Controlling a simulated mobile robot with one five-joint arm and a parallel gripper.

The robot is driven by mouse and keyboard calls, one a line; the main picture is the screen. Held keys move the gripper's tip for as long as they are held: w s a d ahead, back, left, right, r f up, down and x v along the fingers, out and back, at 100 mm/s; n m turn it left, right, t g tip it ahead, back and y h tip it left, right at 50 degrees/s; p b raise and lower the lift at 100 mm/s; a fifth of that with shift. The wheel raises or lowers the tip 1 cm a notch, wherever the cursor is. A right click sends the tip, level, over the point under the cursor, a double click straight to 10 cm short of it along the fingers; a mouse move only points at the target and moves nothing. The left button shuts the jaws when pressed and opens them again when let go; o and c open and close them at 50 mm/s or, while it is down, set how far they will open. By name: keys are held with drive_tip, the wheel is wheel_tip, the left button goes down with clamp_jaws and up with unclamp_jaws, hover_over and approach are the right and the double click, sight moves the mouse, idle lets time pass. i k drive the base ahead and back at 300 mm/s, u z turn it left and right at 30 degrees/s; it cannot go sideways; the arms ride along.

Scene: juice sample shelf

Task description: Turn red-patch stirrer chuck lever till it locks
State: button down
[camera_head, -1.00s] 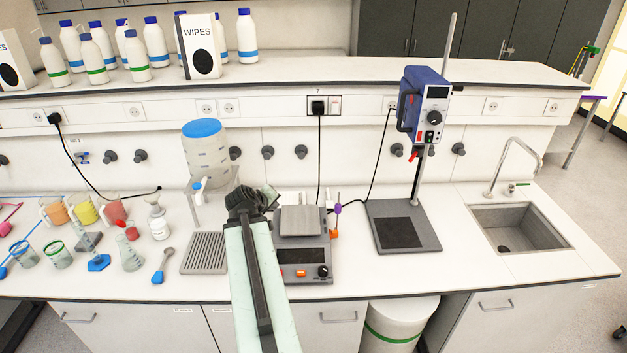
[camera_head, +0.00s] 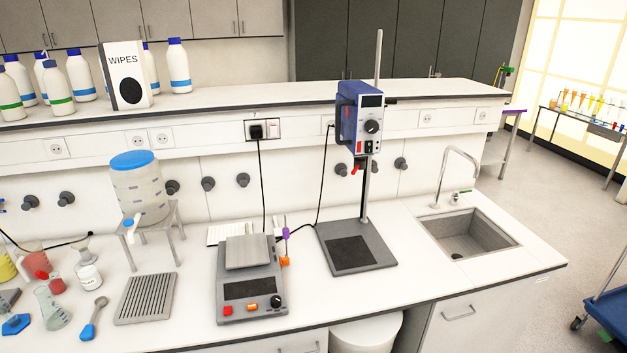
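The overhead stirrer (camera_head: 360,120) is a blue and grey unit clamped high on an upright metal rod. Its rod rises from a dark grey base plate (camera_head: 355,246) on the bench. A small red lever (camera_head: 354,170) shows just below the stirrer's body, at its chuck; it is too small to tell its exact angle. My gripper and arm are not in this view.
A balance-like hotplate (camera_head: 250,290) stands left of the stirrer base, with a cable behind it. A sink (camera_head: 468,234) with a tap is at the right. A blue-lidded water container (camera_head: 140,190) stands at the left. A blue cart (camera_head: 608,300) is at lower right.

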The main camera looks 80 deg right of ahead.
sight(359, 162)
drive_tip(key=u, duration=0.6)
drive_tip(key=k, duration=1.35)
drive_tip(key=z, duration=0.8)
drive_tip(key=i, duration=1)
